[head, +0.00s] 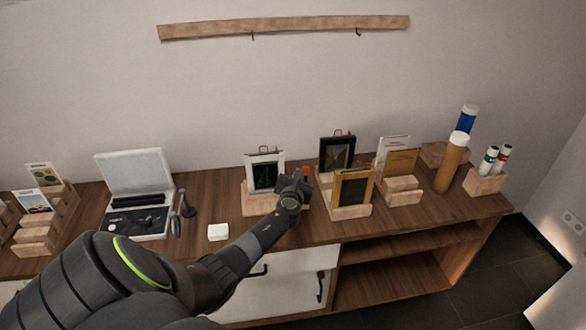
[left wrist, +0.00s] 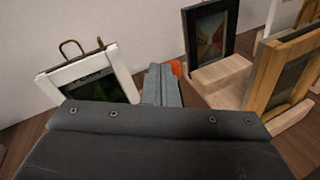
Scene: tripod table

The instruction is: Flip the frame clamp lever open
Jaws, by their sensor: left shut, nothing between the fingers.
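A white picture frame (head: 266,172) with a dark picture stands in a wooden block stand (head: 257,204); in the left wrist view the frame (left wrist: 92,84) is at the left. A small orange-red piece (head: 306,169), which looks like the clamp lever's tip, stands just right of the frame. In the left wrist view the orange piece (left wrist: 176,68) shows partly behind my fingers. My left gripper (head: 303,184) is shut and empty at the frame's right side, close to the orange piece. I cannot tell if they touch. The clamp's body is hidden. My right gripper is out of view.
A black frame (head: 337,152) and a gold-edged frame (head: 353,187) stand close on the right in wooden stands. A small white box (head: 218,232) and an open case (head: 137,205) are to the left. A wooden rail (head: 285,27) hangs on the wall.

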